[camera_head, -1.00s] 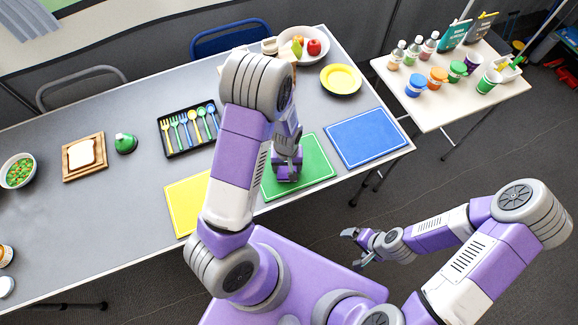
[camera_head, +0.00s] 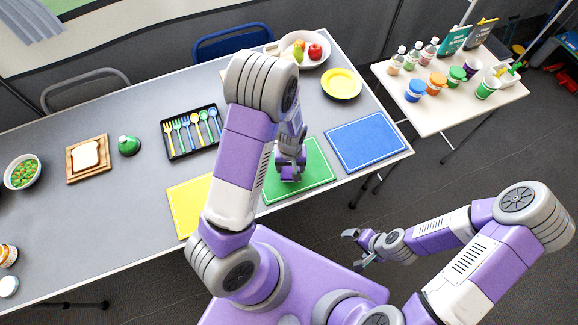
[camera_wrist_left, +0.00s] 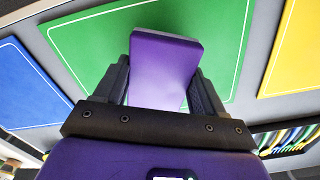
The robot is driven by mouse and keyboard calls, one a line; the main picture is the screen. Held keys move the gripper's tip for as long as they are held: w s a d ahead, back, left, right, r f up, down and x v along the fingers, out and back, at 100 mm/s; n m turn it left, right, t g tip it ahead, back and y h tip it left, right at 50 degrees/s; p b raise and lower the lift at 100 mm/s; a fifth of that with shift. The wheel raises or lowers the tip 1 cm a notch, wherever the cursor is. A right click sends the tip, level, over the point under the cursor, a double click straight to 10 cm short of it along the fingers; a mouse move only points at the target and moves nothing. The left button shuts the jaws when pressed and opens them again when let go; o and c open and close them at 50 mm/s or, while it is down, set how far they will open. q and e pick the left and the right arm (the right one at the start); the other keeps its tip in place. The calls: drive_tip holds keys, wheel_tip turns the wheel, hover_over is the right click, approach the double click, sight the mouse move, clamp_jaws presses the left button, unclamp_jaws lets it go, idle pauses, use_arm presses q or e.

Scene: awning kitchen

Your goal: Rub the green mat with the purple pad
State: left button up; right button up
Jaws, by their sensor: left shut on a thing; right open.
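The green mat (camera_head: 316,173) lies flat on the grey table between the yellow and blue mats. My left gripper (camera_head: 290,172) is over the green mat and points down at it. In the left wrist view my left gripper (camera_wrist_left: 160,85) is shut on the purple pad (camera_wrist_left: 163,62), with a finger on each side. The pad is in front of the green mat (camera_wrist_left: 90,45); I cannot tell whether it touches the mat. My arm hides part of the mat in the head view. My right gripper (camera_head: 358,246) is open and empty, off the table's front edge.
The yellow mat (camera_head: 187,207) and blue mat (camera_head: 366,141) flank the green one. A black cutlery tray (camera_head: 178,152), a yellow plate (camera_head: 341,84) and a fruit bowl (camera_head: 291,40) stand behind. A side table (camera_head: 449,108) holds bottles and cups.

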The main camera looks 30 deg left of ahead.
use_arm(q)
drive_tip(key=shift+s+r+p, duration=0.1)
drive_tip(key=shift+r+p, duration=0.2)
drive_tip(key=shift+r, duration=0.4)
drive_tip(key=shift+r+p, duration=1.75)
drive_tip(key=shift+r, duration=0.25)
